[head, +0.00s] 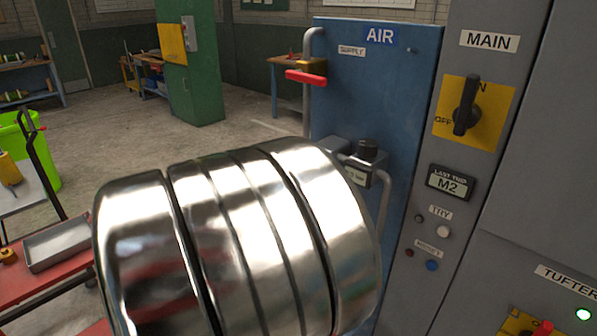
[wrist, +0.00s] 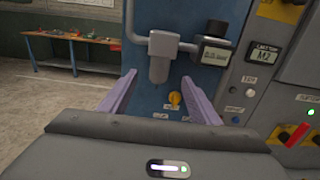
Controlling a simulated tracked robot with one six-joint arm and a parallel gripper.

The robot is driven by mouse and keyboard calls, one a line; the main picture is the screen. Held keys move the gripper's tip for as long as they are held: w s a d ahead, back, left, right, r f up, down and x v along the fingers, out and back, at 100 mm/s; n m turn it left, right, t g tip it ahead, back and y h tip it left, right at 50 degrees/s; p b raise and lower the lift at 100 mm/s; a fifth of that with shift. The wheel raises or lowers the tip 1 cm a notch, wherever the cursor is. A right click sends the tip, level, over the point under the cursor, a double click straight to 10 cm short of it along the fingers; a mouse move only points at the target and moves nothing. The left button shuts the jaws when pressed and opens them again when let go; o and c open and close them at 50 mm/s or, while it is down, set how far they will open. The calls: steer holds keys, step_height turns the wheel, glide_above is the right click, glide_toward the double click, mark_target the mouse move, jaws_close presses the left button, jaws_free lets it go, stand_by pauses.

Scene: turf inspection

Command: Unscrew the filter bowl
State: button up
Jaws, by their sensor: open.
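The filter bowl (wrist: 159,69) is a grey cylinder with a rounded bottom, hanging upright under the filter head (wrist: 163,42) on the blue air panel (wrist: 145,15). My gripper (wrist: 159,77) is open, with one purple finger at each side of the bowl in the wrist view. A gap shows between each fingertip and the bowl; I cannot tell how far the tips reach in depth. In the head view my shiny arm hides the bowl and the gripper. The blue panel (head: 340,85) shows there with its AIR sign.
A dark-capped regulator with a gauge (wrist: 212,50) sits right of the filter. A yellow knob (wrist: 174,98) is below the bowl. A red-handled supply valve (head: 306,77) is on the pipe above. The grey cabinet with the MAIN switch (head: 466,105) stands close at right.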

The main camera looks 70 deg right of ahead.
steer(key=shift+x, duration=6.4)
steer(key=shift+a, duration=0.1)
steer(key=shift+c, duration=0.3)
steer(key=c, duration=1.2)
steer(key=shift+o, duration=0.2)
steer(key=shift+m+g+y, duration=2)
steer(key=shift+m+g, duration=0.3)
steer(key=shift+g, duration=0.7)
steer(key=shift+m+g+y, duration=0.3)
steer(key=shift+y, duration=0.1)
steer(key=shift+m+g+y, duration=0.95)
steer(key=shift+m+y, duration=0.35)
steer(key=shift+y, duration=0.5)
steer(key=shift+m+g+y, duration=0.95)
steer(key=shift+m+y, duration=0.35)
steer(key=shift+y, duration=0.5)
